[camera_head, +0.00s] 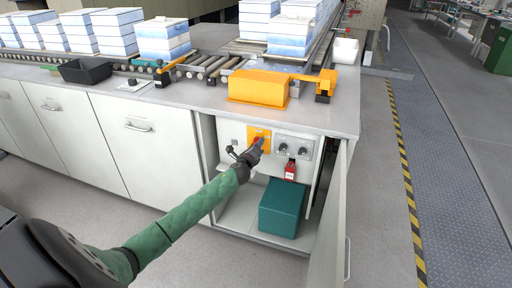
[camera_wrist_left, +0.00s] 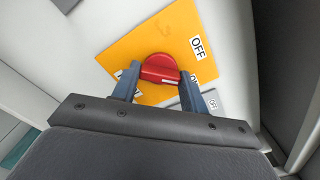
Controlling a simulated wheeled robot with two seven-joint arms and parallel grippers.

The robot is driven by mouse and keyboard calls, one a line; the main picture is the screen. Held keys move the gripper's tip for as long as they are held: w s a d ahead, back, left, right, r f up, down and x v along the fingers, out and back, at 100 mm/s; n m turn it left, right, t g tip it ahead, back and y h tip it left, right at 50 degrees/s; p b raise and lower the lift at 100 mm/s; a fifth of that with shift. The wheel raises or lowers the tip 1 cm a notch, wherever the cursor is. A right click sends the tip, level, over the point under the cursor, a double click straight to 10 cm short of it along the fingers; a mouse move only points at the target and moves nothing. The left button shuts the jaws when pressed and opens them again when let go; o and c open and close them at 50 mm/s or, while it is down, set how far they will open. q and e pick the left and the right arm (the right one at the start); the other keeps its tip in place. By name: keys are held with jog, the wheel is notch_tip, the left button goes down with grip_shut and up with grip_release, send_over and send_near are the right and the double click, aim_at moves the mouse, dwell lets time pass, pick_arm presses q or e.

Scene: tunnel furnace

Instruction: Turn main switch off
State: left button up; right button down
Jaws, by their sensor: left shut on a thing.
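The main switch is a red rotary knob (camera_wrist_left: 160,69) on a yellow plate (camera_wrist_left: 137,46), inside the open cabinet. In the wrist view, an "OFF" label (camera_wrist_left: 198,47) is on the plate beyond the knob, to its right. My left gripper (camera_wrist_left: 158,80) is shut on the red knob, one finger on each side of it. In the head view the yellow plate (camera_head: 257,133) shows on the cabinet's panel, and my left gripper (camera_head: 257,146) covers most of the knob. My right gripper is not in view.
The cabinet door (camera_head: 330,215) stands open on the right. Beside the plate are a grey panel with dark knobs (camera_head: 294,148) and a red tag (camera_head: 291,170). A teal box (camera_head: 281,208) sits below. The counter (camera_head: 200,94) overhangs the cabinet.

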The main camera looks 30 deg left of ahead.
pick_arm(q)
jog(key=shift+a+n, duration=0.1)
jog(key=shift+n, duration=4.3)
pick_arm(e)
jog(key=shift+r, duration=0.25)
pick_arm(q)
jog(key=o, duration=1)
jog(key=shift+v, duration=3.9)
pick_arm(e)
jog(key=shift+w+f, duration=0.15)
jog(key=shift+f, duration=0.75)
